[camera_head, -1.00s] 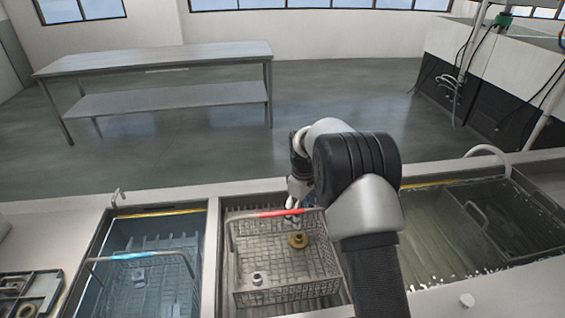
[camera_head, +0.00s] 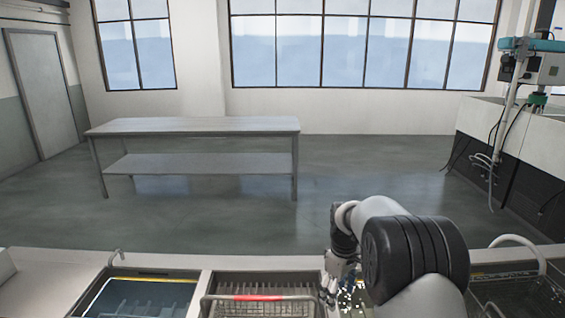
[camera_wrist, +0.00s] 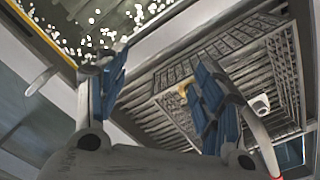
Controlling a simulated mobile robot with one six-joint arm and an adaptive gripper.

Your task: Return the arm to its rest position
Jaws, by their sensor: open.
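My gripper (camera_head: 328,288) is at the lower right of the head view, pointing down beside the middle basin, with my arm bent above it. In the wrist view my gripper (camera_wrist: 160,65) shows two blue-padded fingers spread apart, with nothing between them. A wire basket (camera_wrist: 235,62) lies behind the fingers in the wrist view, holding a small white part (camera_wrist: 261,103) and a brass-coloured part partly hidden by a finger. In the head view the basket's red-gripped handle (camera_head: 258,298) shows at the bottom edge; the basket's lower part is cut off.
A left basin (camera_head: 140,295) with bluish liquid sits left of the basket. A right basin (camera_head: 520,292) is partly hidden by my arm; white specks show in a tank (camera_wrist: 95,25) in the wrist view. A steel table (camera_head: 195,126) stands across open floor.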

